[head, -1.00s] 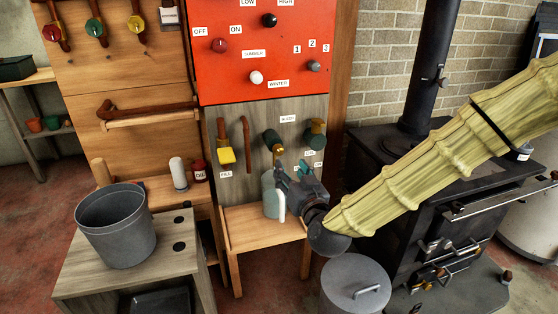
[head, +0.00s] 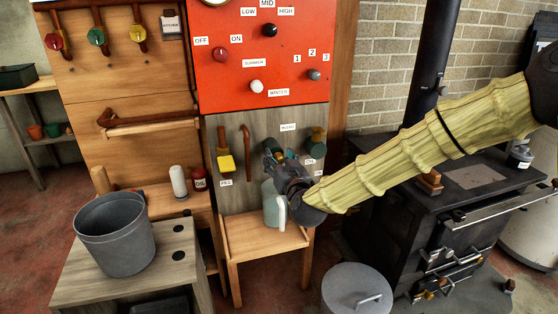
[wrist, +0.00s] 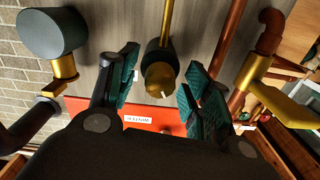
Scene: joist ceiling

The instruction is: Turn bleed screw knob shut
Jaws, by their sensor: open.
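The bleed screw knob (wrist: 159,72) is a dark cylinder with a brass end and a pale mark, in the middle of the wrist view. My gripper (wrist: 160,90) is open, with one teal-padded finger on each side of the knob. A gap shows on both sides, so the fingers look apart from it. In the head view my gripper (head: 277,160) is in front of the grey panel (head: 258,135), below the BLEED label (head: 288,127), and hides most of the knob.
A yellow-handled valve (head: 226,161) and copper pipe (head: 245,145) are left of my gripper. Another dark knob (head: 316,146) is close on its right. A grey-green jug (head: 271,205) stands below on a wooden stand (head: 262,234). The black stove (head: 440,215) is at right.

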